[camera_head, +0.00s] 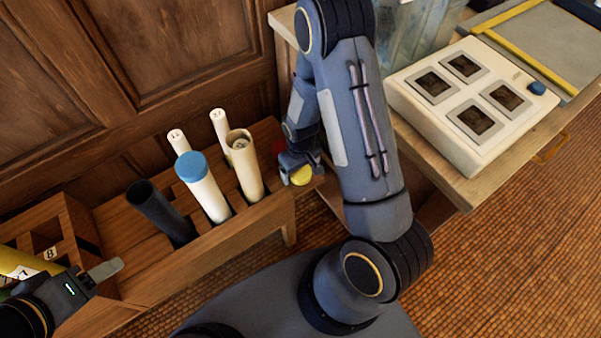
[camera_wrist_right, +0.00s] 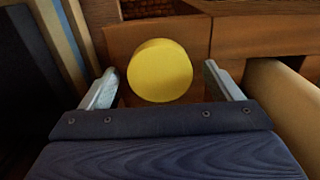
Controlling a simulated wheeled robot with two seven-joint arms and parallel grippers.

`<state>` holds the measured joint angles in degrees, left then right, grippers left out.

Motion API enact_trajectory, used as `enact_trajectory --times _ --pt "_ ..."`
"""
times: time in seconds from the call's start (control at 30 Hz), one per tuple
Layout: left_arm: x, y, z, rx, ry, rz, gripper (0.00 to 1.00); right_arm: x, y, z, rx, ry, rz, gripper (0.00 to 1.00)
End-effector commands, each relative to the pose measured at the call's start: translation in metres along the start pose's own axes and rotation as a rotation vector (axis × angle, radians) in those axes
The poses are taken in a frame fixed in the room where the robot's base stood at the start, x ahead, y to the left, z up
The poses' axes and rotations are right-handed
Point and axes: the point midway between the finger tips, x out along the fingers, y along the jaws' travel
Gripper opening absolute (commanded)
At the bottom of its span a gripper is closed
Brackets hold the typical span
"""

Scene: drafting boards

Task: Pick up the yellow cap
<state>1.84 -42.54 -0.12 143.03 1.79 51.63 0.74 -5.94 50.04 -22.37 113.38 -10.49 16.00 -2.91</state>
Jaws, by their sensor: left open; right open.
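The yellow cap (camera_head: 302,175) is at the right end of the wooden rack in the head view, at my right gripper (camera_head: 298,165), which partly covers it. In the right wrist view the round yellow cap (camera_wrist_right: 160,70) lies between the two open fingers of my right gripper (camera_wrist_right: 165,88), with a gap on each side. What is under the cap is hidden. My left gripper (camera_head: 95,275) is open at the lower left, over the rack's left part, far from the cap.
The wooden rack (camera_head: 250,228) holds a blue-capped white tube (camera_head: 205,190), a black tube (camera_head: 160,212), an open cream tube (camera_head: 245,168) and numbered white tubes. A yellow tube (camera_head: 25,263) is by my left gripper. A desk with a white box (camera_head: 470,105) stands right.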

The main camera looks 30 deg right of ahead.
Motion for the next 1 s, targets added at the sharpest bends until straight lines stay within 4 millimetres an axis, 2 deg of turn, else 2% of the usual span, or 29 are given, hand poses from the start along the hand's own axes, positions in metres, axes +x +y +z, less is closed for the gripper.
enact_trajectory --times 0.2,0.57,0.87,1.0 --pt "-0.0002 0.0 -0.0001 0.0 0.0 0.0 0.58 0.0005 -0.0001 0.0 0.0 0.0 0.0 0.85" --pt "-0.0001 0.0 0.0 0.0 0.0 0.0 0.58 0.0002 0.0 0.0001 0.0 0.0 0.0 0.38" --pt "-0.0004 0.0002 -0.0002 0.0 0.0 0.0 0.58 -0.0007 0.0 0.0 0.0 0.0 0.0 0.38" --pt "-0.0024 0.0011 -0.0012 0.0 0.0 0.0 0.58 -0.0082 0.0002 -0.0004 0.0 0.001 0.0 0.38"
